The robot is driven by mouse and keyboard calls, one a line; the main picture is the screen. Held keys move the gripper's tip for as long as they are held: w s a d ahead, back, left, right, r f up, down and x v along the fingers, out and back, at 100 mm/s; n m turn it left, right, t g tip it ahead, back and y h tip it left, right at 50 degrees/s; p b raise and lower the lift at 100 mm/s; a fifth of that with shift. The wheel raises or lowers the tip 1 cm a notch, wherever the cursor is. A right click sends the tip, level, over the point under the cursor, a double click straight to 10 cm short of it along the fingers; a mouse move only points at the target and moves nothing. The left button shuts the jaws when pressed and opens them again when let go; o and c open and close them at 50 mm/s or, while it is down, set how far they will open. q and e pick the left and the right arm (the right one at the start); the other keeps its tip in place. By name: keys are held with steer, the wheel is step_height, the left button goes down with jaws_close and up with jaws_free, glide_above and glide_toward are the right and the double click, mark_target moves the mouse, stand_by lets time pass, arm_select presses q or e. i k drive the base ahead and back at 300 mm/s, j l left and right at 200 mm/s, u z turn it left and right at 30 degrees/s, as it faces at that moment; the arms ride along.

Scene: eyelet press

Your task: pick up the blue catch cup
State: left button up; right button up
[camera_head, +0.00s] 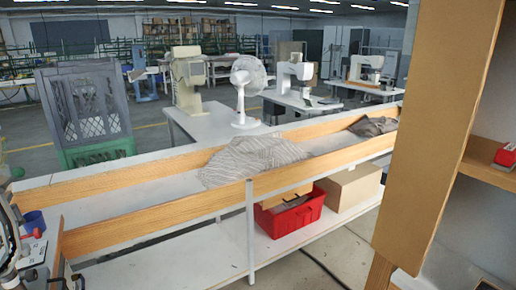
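The blue catch cup (34,222) is small and dark blue, at the far left of the head view. It is close to a grey and black machine (8,240) that is cut off by the left edge. The cup's upper part shows; its lower part seems covered by a white panel with small markings in front of it. I cannot tell what it rests on. Neither of my grippers shows in this view.
A long white trough table with wooden side boards (150,213) runs across the middle, with striped cloth (250,158) on it. A red crate (292,215) and a cardboard box (350,188) are below. A tall brown panel (437,130) blocks the right side.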

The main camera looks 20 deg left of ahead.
mark_target(34, 218)
steer(key=i+j+u, duration=0.1)
steer(key=i+u, duration=0.15)
steer(key=u, duration=0.2)
steer(key=i+u, duration=0.3)
steer(key=u, duration=0.2)
steer(key=i+l+u, duration=0.15)
steer(key=u, duration=0.3)
steer(key=i+l+u, duration=0.25)
steer(key=u, duration=0.25)
steer(key=i, duration=0.05)
